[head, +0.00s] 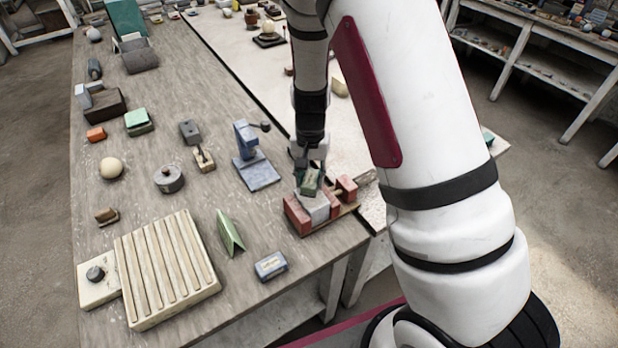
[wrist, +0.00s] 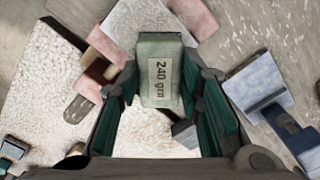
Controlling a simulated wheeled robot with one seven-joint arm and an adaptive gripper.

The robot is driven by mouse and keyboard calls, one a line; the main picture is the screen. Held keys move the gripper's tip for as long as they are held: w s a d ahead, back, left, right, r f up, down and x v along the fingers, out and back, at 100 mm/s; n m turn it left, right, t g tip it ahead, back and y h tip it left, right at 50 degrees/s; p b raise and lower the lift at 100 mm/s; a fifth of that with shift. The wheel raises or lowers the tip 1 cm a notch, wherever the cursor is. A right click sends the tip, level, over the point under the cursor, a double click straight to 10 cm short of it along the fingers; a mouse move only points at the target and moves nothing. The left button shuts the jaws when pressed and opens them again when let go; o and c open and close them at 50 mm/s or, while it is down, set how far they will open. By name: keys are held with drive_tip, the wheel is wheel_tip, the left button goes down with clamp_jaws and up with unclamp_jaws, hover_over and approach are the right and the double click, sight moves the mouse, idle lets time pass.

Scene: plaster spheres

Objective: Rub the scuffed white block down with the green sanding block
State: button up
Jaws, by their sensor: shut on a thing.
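My gripper (head: 311,168) is shut on the green sanding block (head: 311,183), near the front edge of the workbench. In the wrist view the sanding block (wrist: 160,72) sits between the two fingers, with a "240 grit" label facing the camera. The white block (head: 316,207) sits between the jaws of a red vise (head: 296,217). The white block also shows in the wrist view (wrist: 138,22), partly covered by the sanding block. The sanding block is over the white block; I cannot tell whether they touch. Scuffs are too small to make out.
A blue press-like tool (head: 257,172) stands just left of the vise. A small blue box (head: 271,266), a green folded piece (head: 230,233) and a ribbed cream slab (head: 165,268) lie at the front left. A cream-topped table (head: 232,42) adjoins the bench.

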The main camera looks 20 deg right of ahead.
drive_tip(key=shift+s+a+r+p, duration=0.15)
drive_tip(key=shift+s+a+p, duration=0.35)
drive_tip(key=shift+s, duration=0.3)
drive_tip(key=shift+s+a+p, duration=0.45)
drive_tip(key=shift+s+a, duration=0.25)
drive_tip(key=shift+s, duration=0.25)
drive_tip(key=shift+w+d+r, duration=0.3)
drive_tip(key=shift+w, duration=0.2)
drive_tip(key=shift+w+d+r, duration=0.25)
drive_tip(key=shift+w+d, duration=0.05)
drive_tip(key=shift+w, duration=0.15)
drive_tip(key=shift+r, duration=0.1)
drive_tip(key=shift+r, duration=1.2)
